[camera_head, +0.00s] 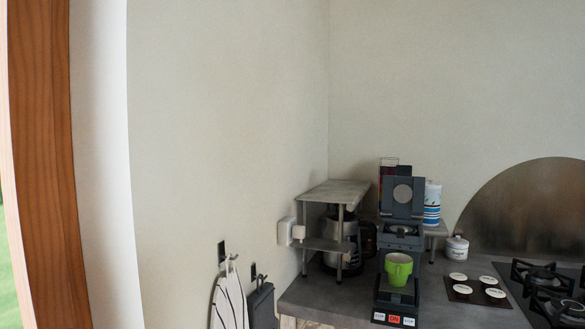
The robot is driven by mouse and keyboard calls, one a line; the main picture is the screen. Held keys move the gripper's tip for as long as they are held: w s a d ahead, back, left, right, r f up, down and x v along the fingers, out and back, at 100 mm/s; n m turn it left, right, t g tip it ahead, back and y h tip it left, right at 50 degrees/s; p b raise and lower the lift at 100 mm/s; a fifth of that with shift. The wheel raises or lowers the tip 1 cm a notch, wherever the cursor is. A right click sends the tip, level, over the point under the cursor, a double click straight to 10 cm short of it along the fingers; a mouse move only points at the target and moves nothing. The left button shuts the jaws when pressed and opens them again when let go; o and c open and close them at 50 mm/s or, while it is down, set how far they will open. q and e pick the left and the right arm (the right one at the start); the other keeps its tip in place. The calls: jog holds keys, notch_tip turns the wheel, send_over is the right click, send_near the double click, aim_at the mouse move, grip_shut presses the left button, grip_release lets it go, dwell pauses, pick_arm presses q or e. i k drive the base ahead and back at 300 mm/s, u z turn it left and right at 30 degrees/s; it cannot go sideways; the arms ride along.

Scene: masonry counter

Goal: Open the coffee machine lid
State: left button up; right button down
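The coffee machine (396,241) is dark grey and stands on the counter near the wall corner. Its lid (403,210) stands upright at the top, with a round disc on its inner face, so the lid appears open. A green cup (398,268) sits on the machine's lower platform. The front of the base has a red button (394,319) between lighter ones. Neither of my grippers is in view.
A small grey shelf (335,192) with a blender-like appliance stands left of the machine. To its right are a white jar (457,248), a dark tray with several white-topped items (477,289) and a gas hob (541,280). Cloths hang at lower left.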

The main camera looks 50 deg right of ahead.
aim_at(401, 193)
jog(key=u, duration=1)
jog(key=k, duration=1.5)
jog(key=z, duration=2.4)
jog(key=i, duration=0.25)
jog(key=u, duration=0.1)
